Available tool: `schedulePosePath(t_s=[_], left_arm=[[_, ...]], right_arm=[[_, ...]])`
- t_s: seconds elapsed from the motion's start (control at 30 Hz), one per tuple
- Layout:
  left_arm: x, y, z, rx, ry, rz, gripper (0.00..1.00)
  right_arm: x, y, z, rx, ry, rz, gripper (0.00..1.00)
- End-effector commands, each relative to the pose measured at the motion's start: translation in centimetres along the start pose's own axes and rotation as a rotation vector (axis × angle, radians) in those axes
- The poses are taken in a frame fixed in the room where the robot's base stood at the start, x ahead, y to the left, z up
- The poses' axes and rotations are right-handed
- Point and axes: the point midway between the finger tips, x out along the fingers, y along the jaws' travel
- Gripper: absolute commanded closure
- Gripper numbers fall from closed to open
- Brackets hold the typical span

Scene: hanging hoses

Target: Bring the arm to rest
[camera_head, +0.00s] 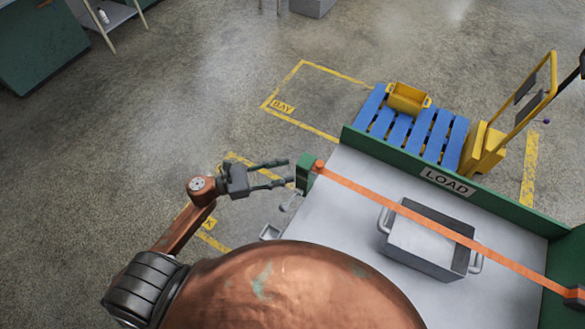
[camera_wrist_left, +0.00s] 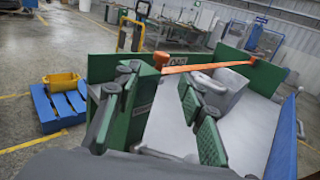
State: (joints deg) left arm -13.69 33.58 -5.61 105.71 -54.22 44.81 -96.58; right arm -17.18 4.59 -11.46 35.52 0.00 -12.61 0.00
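My left gripper (camera_head: 291,171) reaches in from the left in the head view, with its two dark fingers spread and nothing between them. Its tips point at the green corner post (camera_head: 304,174) of the bench; I cannot tell whether they touch it. In the wrist view the left gripper (camera_wrist_left: 160,112) shows two spread fingers with green pads, and bare grey bench top between them. An orange band (camera_head: 420,217) runs from this post across the bench to its right side; it also shows in the wrist view (camera_wrist_left: 205,67). My right gripper is in neither view.
The grey bench top (camera_head: 340,215) has green edges and a LOAD label (camera_head: 446,181). A grey handled bin (camera_head: 425,257) stands on it under the band. Behind are a blue pallet (camera_head: 400,131), a yellow bin (camera_head: 407,99) and a yellow truck (camera_head: 483,146).

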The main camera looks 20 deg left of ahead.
Motion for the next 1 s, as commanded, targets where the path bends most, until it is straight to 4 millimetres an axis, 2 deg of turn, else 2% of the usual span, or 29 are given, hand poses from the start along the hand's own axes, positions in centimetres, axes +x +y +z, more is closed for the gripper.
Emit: schedulePosePath(t_s=[0.53,0.67,0.77,0.83,0.9,0.97,1.0], left_arm=[[-0.2,0.0,0.0,0.0,0.0,0.0,0.63],[-0.4,1.0,-1.0,-0.061,-0.001,0.032,0.63],[-1.2,3.6,-3.7,-0.237,-0.011,0.124,0.63],[-2.3,6.0,-6.9,-0.42,-0.024,0.22,0.63],[-3.8,8.4,-10.9,-0.631,-0.046,0.332,0.63],[-5.4,10.0,-14.7,-0.807,-0.07,0.429,0.63],[-6.5,10.8,-17.1,-0.918,-0.089,0.491,0.63]], right_arm=[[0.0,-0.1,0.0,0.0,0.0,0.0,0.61],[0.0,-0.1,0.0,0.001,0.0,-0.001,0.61],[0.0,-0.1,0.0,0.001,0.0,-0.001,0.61],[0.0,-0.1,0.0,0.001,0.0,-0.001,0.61],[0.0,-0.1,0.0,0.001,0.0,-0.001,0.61],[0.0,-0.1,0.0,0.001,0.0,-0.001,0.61],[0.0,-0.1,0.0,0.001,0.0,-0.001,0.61]])
